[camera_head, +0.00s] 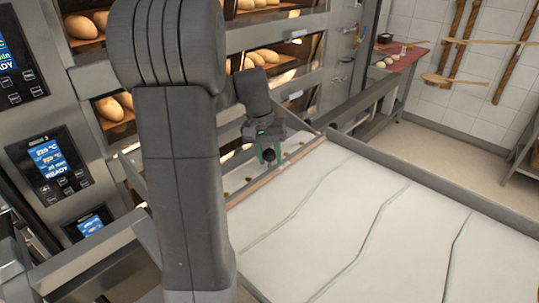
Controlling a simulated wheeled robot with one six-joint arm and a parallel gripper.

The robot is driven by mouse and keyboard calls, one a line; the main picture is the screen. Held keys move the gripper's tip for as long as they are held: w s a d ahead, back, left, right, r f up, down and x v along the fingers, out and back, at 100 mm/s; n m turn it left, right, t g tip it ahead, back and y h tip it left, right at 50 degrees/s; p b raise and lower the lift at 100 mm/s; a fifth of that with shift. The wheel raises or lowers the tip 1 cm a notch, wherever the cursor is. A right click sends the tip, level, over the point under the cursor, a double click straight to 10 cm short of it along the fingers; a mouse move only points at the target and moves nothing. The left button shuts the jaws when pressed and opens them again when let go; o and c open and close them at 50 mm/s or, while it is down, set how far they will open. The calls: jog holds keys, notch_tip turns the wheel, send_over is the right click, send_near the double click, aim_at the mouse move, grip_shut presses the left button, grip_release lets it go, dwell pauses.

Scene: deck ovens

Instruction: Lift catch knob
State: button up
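My gripper (268,153) points down at the far left edge of the white loader belt, beside the wooden strip (278,175). Its two greenish fingers stand apart. A small dark round knob (268,156) shows between them, and it looks like the catch knob. Whether the fingers touch the knob is too small to tell. The knob's base is hidden.
The white belt (370,220) lies flat in a metal frame and is clear. Deck ovens with loaves (85,26) and lit control panels (50,160) stand on the left. A red board (400,62) sits at the back, near wooden peels (465,35) against the tiled wall.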

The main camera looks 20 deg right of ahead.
grip_shut()
jog(key=shift+r+p, duration=0.8)
jog(key=shift+r, duration=0.35)
jog(key=shift+w, duration=0.1)
jog(key=o, duration=0.9)
grip_release()
jog(key=shift+o, duration=0.9)
jog(key=shift+f, duration=0.1)
notch_tip(320, 180, up, 14)
jog(key=w+a, duration=0.1)
jog(key=a, duration=0.1)
jog(key=shift+w+f+b, duration=0.15)
jog(key=shift+w+b, duration=0.05)
jog(key=shift+b, duration=0.2)
